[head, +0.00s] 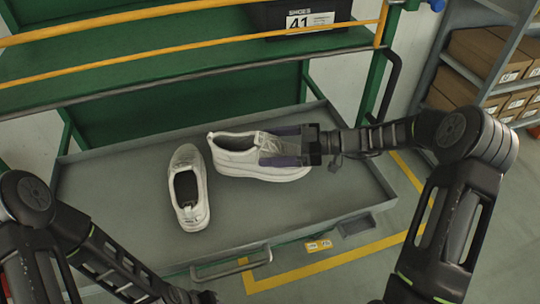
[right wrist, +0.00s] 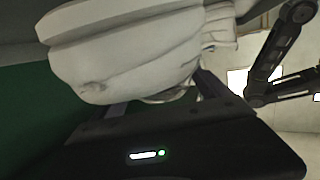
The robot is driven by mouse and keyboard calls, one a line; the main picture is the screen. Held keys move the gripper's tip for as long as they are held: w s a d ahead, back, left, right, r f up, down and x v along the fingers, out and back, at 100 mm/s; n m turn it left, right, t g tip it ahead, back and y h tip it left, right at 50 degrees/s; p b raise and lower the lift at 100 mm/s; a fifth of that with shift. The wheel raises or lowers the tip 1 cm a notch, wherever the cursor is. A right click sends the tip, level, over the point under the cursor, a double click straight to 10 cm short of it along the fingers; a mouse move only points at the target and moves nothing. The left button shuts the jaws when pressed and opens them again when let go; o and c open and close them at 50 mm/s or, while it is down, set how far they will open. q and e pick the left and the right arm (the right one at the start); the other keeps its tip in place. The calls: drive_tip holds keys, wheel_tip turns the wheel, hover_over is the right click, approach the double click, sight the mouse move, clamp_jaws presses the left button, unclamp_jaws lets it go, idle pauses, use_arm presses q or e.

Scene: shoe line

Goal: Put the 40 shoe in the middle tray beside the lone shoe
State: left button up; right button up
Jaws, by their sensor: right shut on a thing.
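A white shoe (head: 236,160) lies crosswise over the grey tray (head: 110,222), with its heel to the left and its toe to the right. My right gripper (head: 284,147) is shut on its toe half from the right; I cannot tell if the sole touches the tray. In the right wrist view the shoe (right wrist: 130,50) fills the top, between the fingers. The lone white shoe (head: 188,190) sits in the tray just left of it, close to the held heel. No size mark is readable on either shoe. My left gripper (head: 193,297) is at the bottom edge, partly cut off.
A green shelf with yellow rails (head: 150,50) stands behind the tray. A dark box marked 41 (head: 310,20) is on it. A grey rack with brown boxes (head: 480,55) is at the right. The tray's left and right parts are bare.

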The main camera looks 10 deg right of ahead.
wheel_tip(320, 180, down, 4)
drive_tip(key=shift+r, duration=0.25)
drive_tip(key=shift+f, duration=0.15)
drive_tip(key=shift+f, duration=0.1)
drive_tip(key=o, duration=1.6)
